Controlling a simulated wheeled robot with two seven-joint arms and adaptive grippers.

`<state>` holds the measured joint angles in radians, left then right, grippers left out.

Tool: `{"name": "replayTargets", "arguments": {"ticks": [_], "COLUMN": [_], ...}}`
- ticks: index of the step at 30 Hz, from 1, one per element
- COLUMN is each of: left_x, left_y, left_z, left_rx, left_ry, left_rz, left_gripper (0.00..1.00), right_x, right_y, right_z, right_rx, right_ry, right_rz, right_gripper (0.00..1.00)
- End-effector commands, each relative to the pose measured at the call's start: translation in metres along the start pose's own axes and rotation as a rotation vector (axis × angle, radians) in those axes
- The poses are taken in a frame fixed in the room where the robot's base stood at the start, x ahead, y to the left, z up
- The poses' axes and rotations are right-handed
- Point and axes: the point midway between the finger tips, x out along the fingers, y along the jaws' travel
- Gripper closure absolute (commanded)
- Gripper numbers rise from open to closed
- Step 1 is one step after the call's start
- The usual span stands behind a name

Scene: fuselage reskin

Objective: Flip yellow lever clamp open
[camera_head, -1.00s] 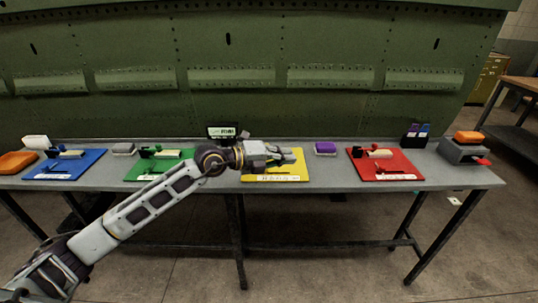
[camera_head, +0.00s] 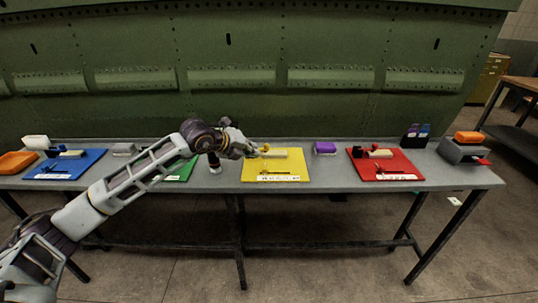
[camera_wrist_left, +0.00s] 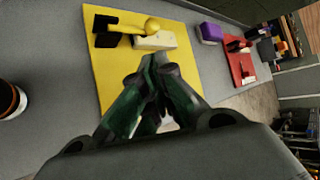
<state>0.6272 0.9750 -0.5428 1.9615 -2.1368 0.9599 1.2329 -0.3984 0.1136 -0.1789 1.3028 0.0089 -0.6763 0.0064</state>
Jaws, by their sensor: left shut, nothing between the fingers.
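The yellow board (camera_head: 285,172) lies on the grey bench, with a cream block (camera_head: 275,153) near its back edge. The yellow lever clamp (camera_head: 265,149) sits by the block's left end; in the left wrist view it shows as a yellow and black lever (camera_wrist_left: 118,26) with a round yellow knob, close over the cream block (camera_wrist_left: 158,40). My left gripper (camera_head: 252,152) is shut and empty at the board's left side, near the clamp. In the left wrist view its closed fingertips (camera_wrist_left: 152,62) are over the board, apart from the knob. My right gripper is out of view.
A green board (camera_head: 178,172) lies left, partly behind my arm, and a blue board (camera_head: 65,165) farther left. A purple block (camera_head: 325,148) and a red board (camera_head: 385,165) with a clamp are right. The green riveted panel (camera_head: 300,110) rises behind the bench.

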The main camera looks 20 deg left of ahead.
Motion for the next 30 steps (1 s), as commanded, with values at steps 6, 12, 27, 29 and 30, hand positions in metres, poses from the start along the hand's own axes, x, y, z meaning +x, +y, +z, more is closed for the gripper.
{"name": "replayTargets", "arguments": {"ticks": [6, 12, 27, 29, 30], "left_x": [0.003, 0.014, 0.068, 0.075, 0.079], "left_y": [-0.001, -0.001, -0.002, -0.001, -0.001], "left_z": [0.000, 0.000, -0.001, -0.001, -0.001], "left_rx": [-0.001, -0.001, -0.001, -0.001, 0.000], "left_ry": [0.001, 0.001, 0.002, 0.002, 0.002], "left_rz": [-0.002, -0.003, -0.004, -0.003, -0.002], "left_gripper": [1.00, 1.00, 1.00, 1.00, 1.00], "right_x": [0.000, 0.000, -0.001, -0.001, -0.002], "right_y": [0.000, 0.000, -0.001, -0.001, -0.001], "right_z": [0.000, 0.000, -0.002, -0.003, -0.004], "right_rx": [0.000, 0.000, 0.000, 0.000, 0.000], "right_ry": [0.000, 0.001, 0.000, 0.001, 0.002], "right_rz": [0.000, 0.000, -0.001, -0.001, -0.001], "right_gripper": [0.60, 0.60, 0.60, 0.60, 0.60]}}
